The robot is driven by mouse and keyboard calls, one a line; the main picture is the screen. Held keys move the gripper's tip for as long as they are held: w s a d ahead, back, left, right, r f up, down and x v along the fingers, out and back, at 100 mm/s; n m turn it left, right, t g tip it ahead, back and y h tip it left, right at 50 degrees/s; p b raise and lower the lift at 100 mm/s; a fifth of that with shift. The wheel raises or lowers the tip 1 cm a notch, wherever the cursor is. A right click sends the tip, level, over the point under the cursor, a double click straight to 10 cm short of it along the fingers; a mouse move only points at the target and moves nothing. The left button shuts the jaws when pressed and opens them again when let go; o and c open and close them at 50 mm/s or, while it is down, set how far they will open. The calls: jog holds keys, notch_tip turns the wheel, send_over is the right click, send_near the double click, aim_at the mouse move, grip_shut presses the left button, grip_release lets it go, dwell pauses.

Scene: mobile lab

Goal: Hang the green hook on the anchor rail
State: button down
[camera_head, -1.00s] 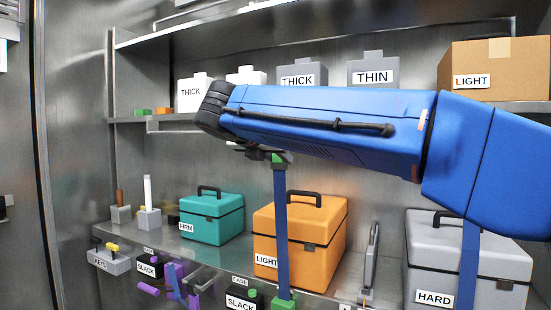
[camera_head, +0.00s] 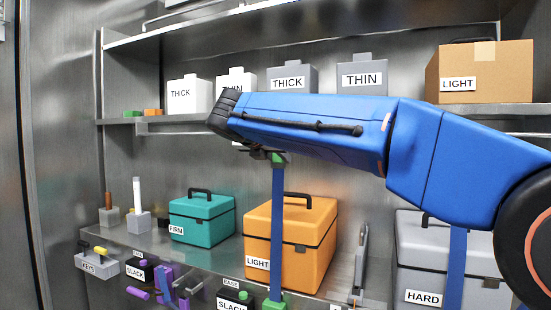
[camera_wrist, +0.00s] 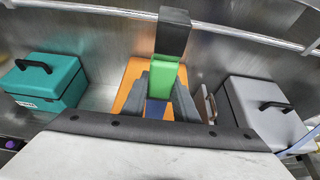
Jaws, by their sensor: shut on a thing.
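The green hook (camera_head: 277,158) is at the top of a blue strap (camera_head: 277,225) that hangs down in front of the orange box. A second green piece (camera_head: 273,304) is at the strap's lower end. My gripper (camera_head: 260,153) is shut on the hook, below the middle shelf's level. In the wrist view the hook (camera_wrist: 166,74) shows as a green block between the grey fingers (camera_wrist: 160,92), with a dark block (camera_wrist: 174,32) beyond it. A metal rail (camera_wrist: 90,12), seemingly the anchor rail, crosses the top of that view. I cannot tell whether the hook touches it.
On the lower shelf stand a teal FIRM box (camera_head: 201,218), an orange LIGHT box (camera_head: 312,240) and a grey HARD box (camera_head: 410,255). Above are THICK and THIN weights and a cardboard box (camera_head: 485,70). A KEYS holder (camera_head: 95,262) and purple parts (camera_head: 165,285) sit lower left.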

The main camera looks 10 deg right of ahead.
jog(key=r+x, duration=0.1)
jog(key=x, duration=0.5)
jog(key=shift+w+d, duration=0.35)
jog(key=shift+w, duration=0.1)
dwell(0.4)
jog(key=shift+r, duration=0.1)
jog(key=c, duration=1.3)
grip_release()
jog(key=shift+c, duration=0.2)
